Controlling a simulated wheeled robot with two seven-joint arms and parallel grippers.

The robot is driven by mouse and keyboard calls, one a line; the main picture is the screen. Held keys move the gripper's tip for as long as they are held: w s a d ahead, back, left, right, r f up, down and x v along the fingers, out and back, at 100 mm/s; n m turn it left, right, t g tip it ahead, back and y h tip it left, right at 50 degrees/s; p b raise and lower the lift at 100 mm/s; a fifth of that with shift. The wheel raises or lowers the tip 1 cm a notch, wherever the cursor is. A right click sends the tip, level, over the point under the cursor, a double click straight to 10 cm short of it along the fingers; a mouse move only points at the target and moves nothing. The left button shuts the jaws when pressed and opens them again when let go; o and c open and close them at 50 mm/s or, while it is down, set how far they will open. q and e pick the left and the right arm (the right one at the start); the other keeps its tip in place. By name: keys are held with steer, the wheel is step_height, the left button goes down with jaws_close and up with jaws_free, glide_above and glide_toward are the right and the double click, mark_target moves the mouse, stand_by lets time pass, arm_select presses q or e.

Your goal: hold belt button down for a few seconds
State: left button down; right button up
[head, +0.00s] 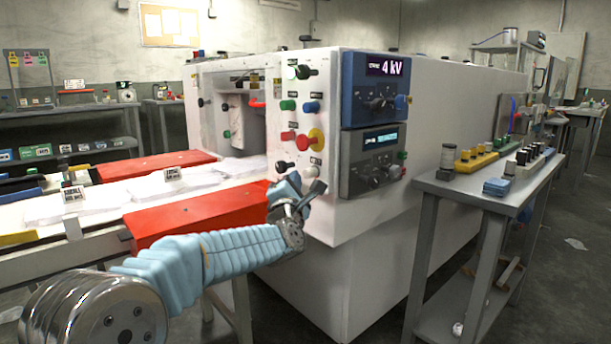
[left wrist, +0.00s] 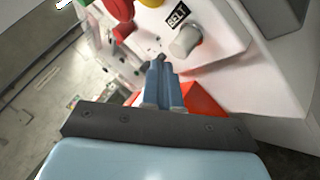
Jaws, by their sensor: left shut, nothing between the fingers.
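The belt button (left wrist: 185,41) is a pale grey round knob on the white machine panel, beside a black BELT label (left wrist: 178,14) in the left wrist view. In the head view, my left gripper (head: 296,188) is at the lower corner of the control panel and covers part of that area. Its blue-covered fingers (left wrist: 162,75) are shut and empty. In the left wrist view their tips point toward the panel, to the left of and below the button. They appear apart from the button. My right gripper is not in view.
Other controls are close by, including a red knob on a yellow base (head: 316,139) and green buttons. A red cover (head: 195,215) lies beside the conveyor, left of the gripper. A grey side table (head: 480,190) with small items stands at right.

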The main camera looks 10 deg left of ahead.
arm_select(q)
steer(key=shift+w, duration=0.1)
stand_by(0.4)
steer(key=shift+w+d, duration=0.25)
steer(key=shift+d, duration=0.05)
steer(key=shift+w+d, duration=0.25)
steer(key=shift+w, duration=0.1)
stand_by(2.2)
steer(key=shift+b, duration=0.3)
stand_by(1.5)
steer(key=shift+s+a+b, duration=0.5)
steer(key=shift+s+b, duration=0.2)
